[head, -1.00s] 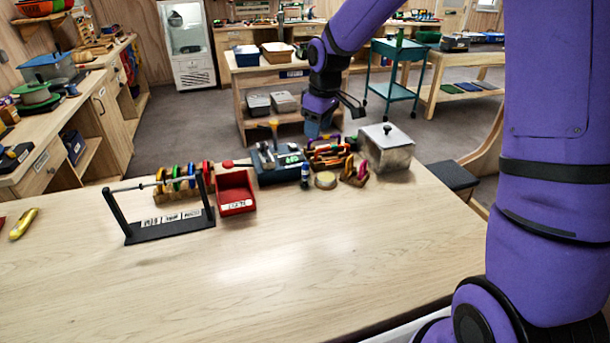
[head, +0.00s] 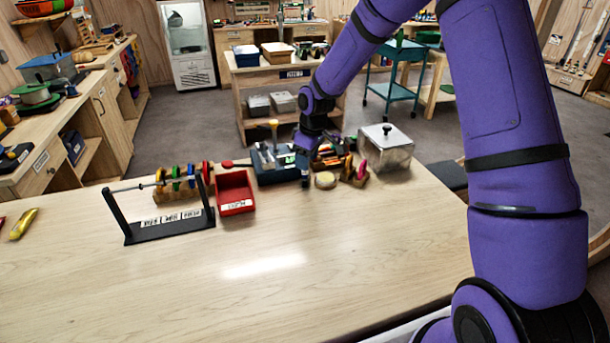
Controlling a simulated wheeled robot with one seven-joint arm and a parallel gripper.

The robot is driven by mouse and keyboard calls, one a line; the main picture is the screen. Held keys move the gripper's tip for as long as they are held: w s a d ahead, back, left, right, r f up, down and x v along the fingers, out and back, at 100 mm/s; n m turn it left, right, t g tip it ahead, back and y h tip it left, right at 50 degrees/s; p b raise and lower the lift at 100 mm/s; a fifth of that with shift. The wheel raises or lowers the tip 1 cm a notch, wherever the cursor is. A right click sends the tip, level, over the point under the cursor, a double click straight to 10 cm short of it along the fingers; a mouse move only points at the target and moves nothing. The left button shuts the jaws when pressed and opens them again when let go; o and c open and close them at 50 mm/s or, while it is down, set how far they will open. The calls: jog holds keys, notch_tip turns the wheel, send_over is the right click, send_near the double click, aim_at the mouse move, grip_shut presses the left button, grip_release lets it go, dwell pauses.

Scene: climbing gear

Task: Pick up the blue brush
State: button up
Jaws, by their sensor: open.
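My gripper (head: 312,157) hangs low over the back of the table (head: 330,235), jaws open, its fingers small and dark against the clutter. It is above the gap between a blue tool tray (head: 265,178) and a wooden holder of coloured gear (head: 328,161). The tray holds several tools, one with an upright yellow-orange handle. I cannot pick out the blue brush with certainty; the items beneath my gripper are small and partly hidden by it.
A red bin (head: 235,193) and a black rod stand (head: 170,226) are left of the tray. A tape roll (head: 325,180) lies in front of the holder. The table's front is clear.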

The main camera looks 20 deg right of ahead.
aim_at(305, 178)
jog(key=shift+w+a+f, duration=0.1)
jog(key=shift+w+f, duration=0.1)
jog(key=shift+f, duration=0.75)
jog(key=shift+w+a+f, duration=0.1)
jog(key=shift+w+f, duration=0.1)
jog(key=shift+f, duration=0.7)
grip_shut()
